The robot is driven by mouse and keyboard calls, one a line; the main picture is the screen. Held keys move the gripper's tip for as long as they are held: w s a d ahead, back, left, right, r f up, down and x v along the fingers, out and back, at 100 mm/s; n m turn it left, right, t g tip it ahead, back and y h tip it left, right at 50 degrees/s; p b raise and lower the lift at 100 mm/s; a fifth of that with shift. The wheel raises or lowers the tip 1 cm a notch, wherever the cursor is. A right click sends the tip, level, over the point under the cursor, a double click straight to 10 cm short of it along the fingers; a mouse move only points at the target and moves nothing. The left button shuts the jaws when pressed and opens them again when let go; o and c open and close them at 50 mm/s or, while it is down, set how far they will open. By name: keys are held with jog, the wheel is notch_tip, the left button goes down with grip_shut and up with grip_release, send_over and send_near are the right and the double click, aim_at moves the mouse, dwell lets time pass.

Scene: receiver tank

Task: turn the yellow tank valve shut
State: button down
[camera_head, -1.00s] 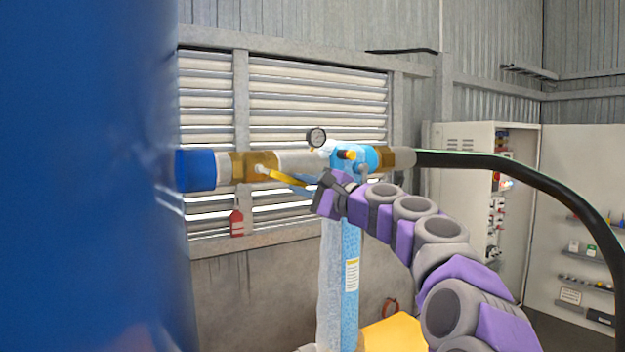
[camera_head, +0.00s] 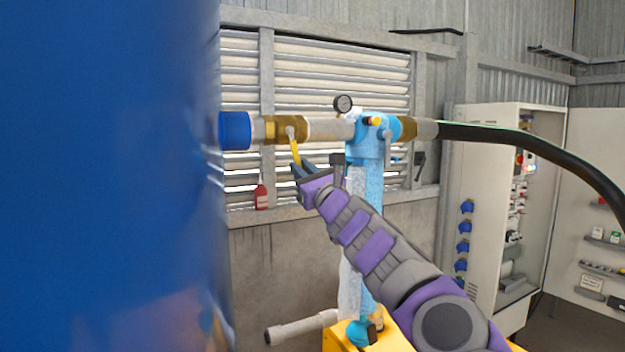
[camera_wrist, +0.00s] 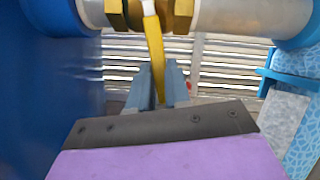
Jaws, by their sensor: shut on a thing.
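The yellow valve handle (camera_head: 295,151) hangs down from the brass valve body (camera_head: 280,130) on the pipe, close to the blue tank (camera_head: 110,180). In the head view it points down with a slight tilt to the right. In the wrist view the yellow handle (camera_wrist: 154,50) runs from the brass fitting (camera_wrist: 180,14) at the top down between my fingers. My gripper (camera_head: 300,168) is shut on the handle's lower end, from below. In the wrist view my gripper (camera_wrist: 157,88) has a blue-grey finger on each side of the handle. The handle's tip is partly hidden.
A light blue filter column (camera_head: 371,170) with a pressure gauge (camera_head: 343,103) stands just right of the valve. A black hose (camera_head: 500,138) runs right. A red bottle (camera_head: 261,197) stands on the ledge below the louvred window (camera_head: 340,75). An open cabinet (camera_head: 490,190) is at right.

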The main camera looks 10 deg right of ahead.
jog(key=shift+s+a+r+m+t+h+b, duration=0.1)
jog(key=shift+s+a+m+t+h+b, duration=0.15)
jog(key=shift+a+m+h+b, duration=0.5)
jog(key=shift+s+a+m+t+h+b, duration=0.2)
jog(key=shift+a+m+b, duration=0.2)
jog(key=shift+m+b, duration=0.7)
jog(key=shift+m, duration=0.25)
jog(key=c, duration=1.4)
grip_release()
jog(key=o, duration=0.3)
jog(key=shift+a, duration=0.3)
jog(key=shift+o, duration=0.2)
jog(key=shift+d, duration=0.1)
